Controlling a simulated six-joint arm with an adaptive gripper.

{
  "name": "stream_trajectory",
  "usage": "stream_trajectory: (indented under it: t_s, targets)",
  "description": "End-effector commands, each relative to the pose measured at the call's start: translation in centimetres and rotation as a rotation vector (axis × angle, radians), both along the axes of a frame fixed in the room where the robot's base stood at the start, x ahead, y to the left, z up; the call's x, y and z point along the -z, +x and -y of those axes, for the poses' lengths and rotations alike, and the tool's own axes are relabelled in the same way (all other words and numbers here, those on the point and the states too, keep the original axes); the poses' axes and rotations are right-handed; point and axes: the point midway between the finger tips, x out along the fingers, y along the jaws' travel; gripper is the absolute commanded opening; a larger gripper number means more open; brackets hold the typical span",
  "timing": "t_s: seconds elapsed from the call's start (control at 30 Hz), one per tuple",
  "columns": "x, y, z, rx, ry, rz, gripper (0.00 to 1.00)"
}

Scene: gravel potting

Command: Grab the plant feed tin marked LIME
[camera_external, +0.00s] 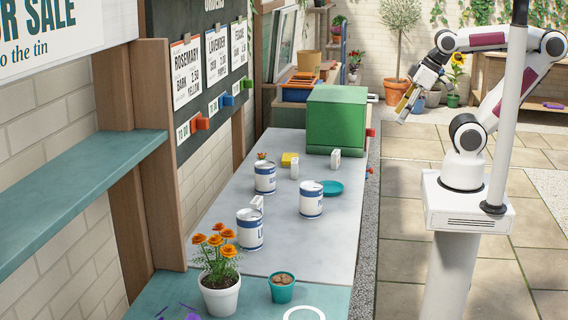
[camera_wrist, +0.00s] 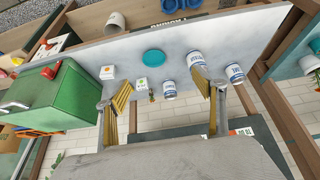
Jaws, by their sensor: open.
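Three white tins with blue bands stand upright on the grey bench top. In the external view one is at the back (camera_external: 265,178), one at the right (camera_external: 311,202) and one at the front left (camera_external: 249,232). All three show in the wrist view (camera_wrist: 169,90), (camera_wrist: 195,60), (camera_wrist: 234,74). Their lettering is too small to read surely, so I cannot tell which is marked LIME. My gripper (camera_external: 405,103) is raised off to the right of the bench, well apart from the tins. In the wrist view its yellow fingers (camera_wrist: 162,92) are spread wide and empty.
A green box (camera_external: 336,118) stands at the bench's far end. A potted marigold (camera_external: 220,290) and a teal pot (camera_external: 282,292) stand in front.

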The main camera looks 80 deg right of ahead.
Motion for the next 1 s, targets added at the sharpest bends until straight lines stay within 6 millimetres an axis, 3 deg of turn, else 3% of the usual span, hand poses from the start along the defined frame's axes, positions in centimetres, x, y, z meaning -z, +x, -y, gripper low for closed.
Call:
stream_trajectory:
  t_s: [0.17, 0.37, 1.0]
  targets:
    - [-0.1, 0.7, 0.0, -0.003, -0.004, 0.007, 0.69]
    - [-0.2, 3.3, 0.1, -0.018, -0.021, 0.037, 0.69]
    - [0.2, 17.3, -2.1, -0.140, -0.088, 0.219, 0.69]
